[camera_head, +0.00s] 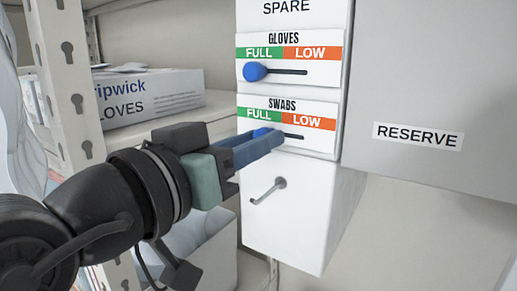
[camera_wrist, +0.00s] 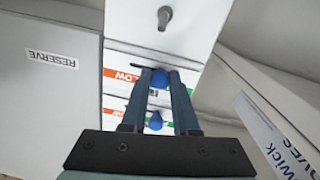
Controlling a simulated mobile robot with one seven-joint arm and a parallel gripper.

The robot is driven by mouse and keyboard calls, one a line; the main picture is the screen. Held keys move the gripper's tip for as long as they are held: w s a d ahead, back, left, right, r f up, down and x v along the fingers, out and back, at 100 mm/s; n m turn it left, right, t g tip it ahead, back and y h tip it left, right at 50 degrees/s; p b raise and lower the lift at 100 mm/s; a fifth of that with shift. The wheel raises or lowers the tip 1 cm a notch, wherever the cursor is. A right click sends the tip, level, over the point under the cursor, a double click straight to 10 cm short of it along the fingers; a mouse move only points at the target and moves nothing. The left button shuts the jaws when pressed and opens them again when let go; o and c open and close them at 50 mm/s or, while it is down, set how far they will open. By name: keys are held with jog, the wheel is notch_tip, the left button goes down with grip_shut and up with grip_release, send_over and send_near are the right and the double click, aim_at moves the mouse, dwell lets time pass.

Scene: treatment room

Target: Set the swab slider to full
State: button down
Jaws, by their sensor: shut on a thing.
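The swab slider is a blue knob (camera_head: 262,132) on the panel strip marked SWABS (camera_head: 318,140), with green FULL at left and orange LOW at right. The knob sits on the FULL side, and bare slot shows to its right. My gripper (camera_head: 272,141) reaches in from the left, its blue-grey fingers partly hiding the knob and the slot's left part. In the wrist view, which is upside down, my gripper (camera_wrist: 161,76) has one finger on each side of the swab knob (camera_wrist: 160,79) and is shut on it.
Just above is the GLOVES slider, its blue knob (camera_head: 254,71) at the FULL end. A metal hook (camera_head: 268,190) sticks out below the swab strip. A grey cabinet marked RESERVE (camera_head: 425,90) stands at right. A glove box (camera_head: 150,95) lies on the shelf at left.

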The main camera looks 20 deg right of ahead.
jog(key=shift+w+a+r, duration=0.2)
jog(key=shift+w+a, duration=0.4)
jog(key=c, duration=1.1)
grip_release()
jog(key=o, duration=0.4)
jog(key=shift+w+a+f, duration=0.1)
jog(key=shift+w+f, duration=0.05)
jog(key=shift+w, duration=0.05)
jog(key=shift+s, duration=0.1)
jog(key=b+v, duration=0.5)
jog(key=v, duration=0.8)
